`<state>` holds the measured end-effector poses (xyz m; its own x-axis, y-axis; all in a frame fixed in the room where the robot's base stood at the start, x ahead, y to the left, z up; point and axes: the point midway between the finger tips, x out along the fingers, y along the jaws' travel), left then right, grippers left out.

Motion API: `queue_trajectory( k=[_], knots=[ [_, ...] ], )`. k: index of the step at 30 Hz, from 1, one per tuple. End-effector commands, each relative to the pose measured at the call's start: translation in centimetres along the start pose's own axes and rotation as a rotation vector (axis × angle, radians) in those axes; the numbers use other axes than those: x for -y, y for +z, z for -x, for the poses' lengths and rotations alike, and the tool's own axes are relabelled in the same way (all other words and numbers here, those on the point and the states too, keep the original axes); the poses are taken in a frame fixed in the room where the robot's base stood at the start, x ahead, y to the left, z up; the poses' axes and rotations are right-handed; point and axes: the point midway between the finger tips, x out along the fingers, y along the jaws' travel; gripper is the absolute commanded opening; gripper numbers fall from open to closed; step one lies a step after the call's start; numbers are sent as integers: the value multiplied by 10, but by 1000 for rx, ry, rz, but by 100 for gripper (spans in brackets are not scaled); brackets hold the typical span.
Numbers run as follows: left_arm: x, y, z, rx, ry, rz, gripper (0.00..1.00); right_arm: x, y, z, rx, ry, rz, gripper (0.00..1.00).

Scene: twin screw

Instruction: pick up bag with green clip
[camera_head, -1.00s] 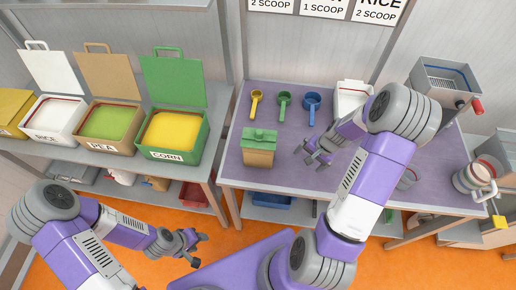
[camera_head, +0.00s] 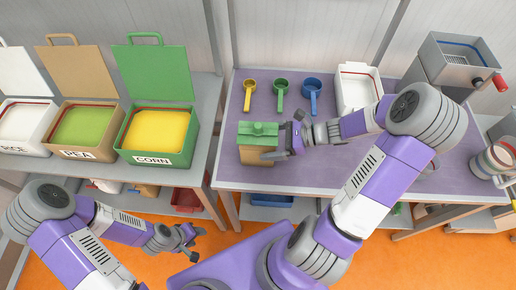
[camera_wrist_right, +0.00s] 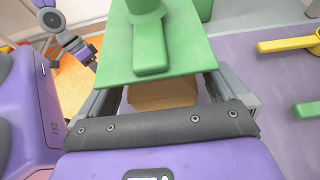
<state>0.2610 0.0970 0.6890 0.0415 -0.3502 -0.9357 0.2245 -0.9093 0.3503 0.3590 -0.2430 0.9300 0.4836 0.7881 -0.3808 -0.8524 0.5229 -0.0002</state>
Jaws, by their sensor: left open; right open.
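The bag with the green clip is a tan bag (camera_head: 256,157) with a green clip (camera_head: 258,134) across its top. It stands on the purple table top at the left. My right gripper (camera_head: 283,142) is open at the bag's right side, its fingers pointing at it. In the right wrist view the green clip (camera_wrist_right: 160,55) fills the upper middle, and the tan bag (camera_wrist_right: 163,95) shows below it between the open fingers of the right gripper (camera_wrist_right: 165,100). My left gripper (camera_head: 189,242) is open and empty, low over the orange floor, away from the bag.
Yellow (camera_head: 249,92), green (camera_head: 281,95) and blue (camera_head: 312,91) scoops lie behind the bag. A white tray (camera_head: 358,92) and a grey machine (camera_head: 452,62) stand further right. Corn (camera_head: 157,135), pea and rice boxes stand on the left shelf. The table's front middle is clear.

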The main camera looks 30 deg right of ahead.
Motion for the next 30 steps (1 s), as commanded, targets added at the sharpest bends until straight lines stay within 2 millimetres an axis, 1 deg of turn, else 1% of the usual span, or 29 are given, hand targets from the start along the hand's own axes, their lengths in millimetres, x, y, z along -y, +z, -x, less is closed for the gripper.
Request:
queue_trajectory(
  k=[1, 5, 13, 24, 30],
  knots=[
    [2, 0, -5, 0, 0, 0, 50, -1, -2, -9, 1, 3, 0, 100],
    [3, 0, -8, 0, 0, 0, 50, -1, -2, -22, 1, 2, -1, 100],
    [3, 0, -7, 0, 0, 0, 50, 0, -1, -25, -2, 0, 0, 100],
    [3, 0, -7, 0, 0, 0, 50, 0, -1, -25, -2, 0, 0, 43],
    [3, 0, -7, 0, 0, 0, 50, 0, 0, -25, -1, 0, 1, 42]
  ],
)
